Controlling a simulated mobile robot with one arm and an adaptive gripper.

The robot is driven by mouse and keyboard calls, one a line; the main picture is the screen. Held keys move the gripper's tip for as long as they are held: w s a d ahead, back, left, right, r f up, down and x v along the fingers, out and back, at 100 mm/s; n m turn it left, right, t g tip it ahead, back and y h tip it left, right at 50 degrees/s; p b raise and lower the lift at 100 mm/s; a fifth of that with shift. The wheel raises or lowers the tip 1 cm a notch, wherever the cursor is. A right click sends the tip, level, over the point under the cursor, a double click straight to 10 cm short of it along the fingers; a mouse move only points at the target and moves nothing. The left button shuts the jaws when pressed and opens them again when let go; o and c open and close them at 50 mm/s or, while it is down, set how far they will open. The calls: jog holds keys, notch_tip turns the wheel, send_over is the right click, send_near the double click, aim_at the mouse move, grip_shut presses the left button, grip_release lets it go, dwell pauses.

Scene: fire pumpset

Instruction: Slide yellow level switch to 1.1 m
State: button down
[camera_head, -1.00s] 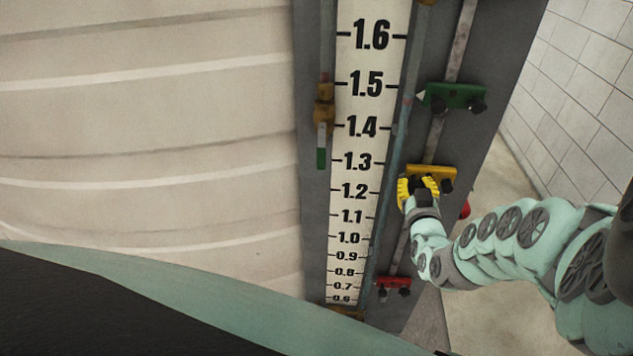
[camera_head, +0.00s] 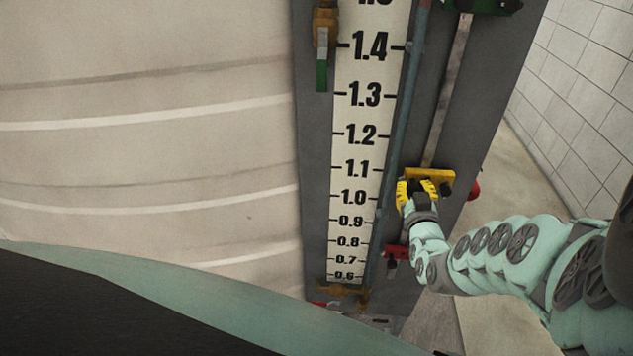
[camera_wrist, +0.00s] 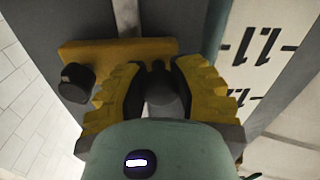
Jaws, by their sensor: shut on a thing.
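The yellow level switch (camera_head: 437,174) sits on the narrow vertical rail (camera_head: 447,90) right of the white number scale (camera_head: 347,182). In the head view it is roughly level with the 1.1 mark. My gripper (camera_head: 422,186) is shut on the switch, at its left part. In the wrist view, the yellow fingers (camera_wrist: 160,82) close around a dark knob below the yellow bar (camera_wrist: 110,50). A second dark knob (camera_wrist: 75,82) is free at the left. The label 1.1 (camera_wrist: 258,45) shows at the upper right.
A green switch (camera_head: 490,5) is higher on the rail, cut by the picture edge. A red switch (camera_head: 394,252) is below the yellow one, partly behind my arm. A bluish pipe (camera_head: 398,115) runs between scale and rail. A large ribbed tank (camera_head: 150,130) stands at the left.

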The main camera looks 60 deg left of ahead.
jog(key=shift+f, duration=0.2)
jog(key=c, duration=0.7)
grip_release()
jog(key=shift+s+d, duration=0.1)
jog(key=shift+d, duration=0.05)
jog(key=shift+v, duration=3.6)
